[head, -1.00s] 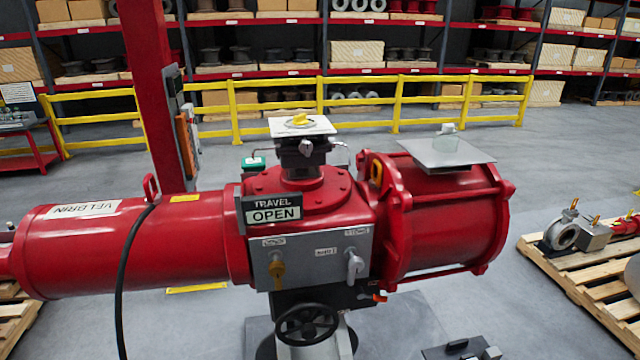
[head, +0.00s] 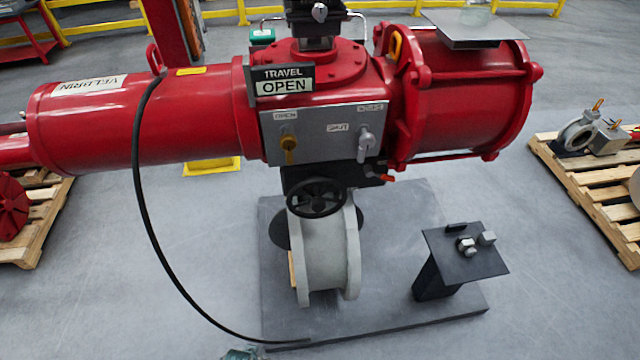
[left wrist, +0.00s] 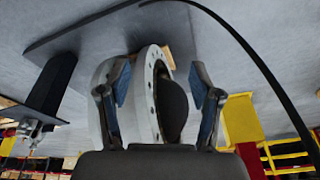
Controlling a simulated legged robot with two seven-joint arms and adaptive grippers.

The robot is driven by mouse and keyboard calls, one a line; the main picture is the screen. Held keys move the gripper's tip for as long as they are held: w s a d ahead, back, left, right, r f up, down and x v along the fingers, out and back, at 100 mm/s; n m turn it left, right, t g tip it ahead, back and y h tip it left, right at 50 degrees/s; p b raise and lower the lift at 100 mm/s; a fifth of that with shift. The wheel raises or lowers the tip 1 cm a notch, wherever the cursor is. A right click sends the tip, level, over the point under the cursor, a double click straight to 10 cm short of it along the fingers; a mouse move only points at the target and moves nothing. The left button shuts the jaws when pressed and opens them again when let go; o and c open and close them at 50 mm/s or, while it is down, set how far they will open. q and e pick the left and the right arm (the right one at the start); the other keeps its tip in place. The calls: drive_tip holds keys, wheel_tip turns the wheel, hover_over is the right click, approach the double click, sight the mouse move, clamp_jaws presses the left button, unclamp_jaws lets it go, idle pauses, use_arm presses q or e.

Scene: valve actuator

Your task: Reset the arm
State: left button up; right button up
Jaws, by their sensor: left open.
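The red valve actuator (head: 150,118) lies across the head view, with a "TRAVEL OPEN" sign (head: 284,80) on its front. A black handwheel (head: 317,197) sits below the panel, above the grey valve body (head: 325,255). My left gripper (left wrist: 160,78) shows in the left wrist view, open, with nothing held between its fingers. The flanged valve body (left wrist: 148,95) appears beyond them, apart from them. My right gripper is in neither view.
A black cable (head: 142,200) loops from the actuator to the dark base plate (head: 380,310). A small dark stand (head: 465,258) with metal parts stands on the plate's right. Pallets (head: 600,185) flank both sides. Grey floor between is clear.

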use_arm(q)
drive_tip(key=s+f+g+b, duration=0.1)
drive_tip(key=s+f, duration=0.3)
drive_tip(key=f, duration=0.7)
drive_tip(key=s+f+b, duration=0.1)
drive_tip(key=s+f, duration=0.2)
drive_tip(key=f, duration=0.8)
drive_tip(key=s+a+f+g+b, duration=0.1)
drive_tip(key=s+a+f+b, duration=0.1)
drive_tip(key=s+f, duration=0.9)
drive_tip(key=s+a, duration=0.1)
drive_tip(key=s, duration=0.2)
drive_tip(key=shift+a+f, duration=0.2)
drive_tip(key=shift+f, duration=0.1)
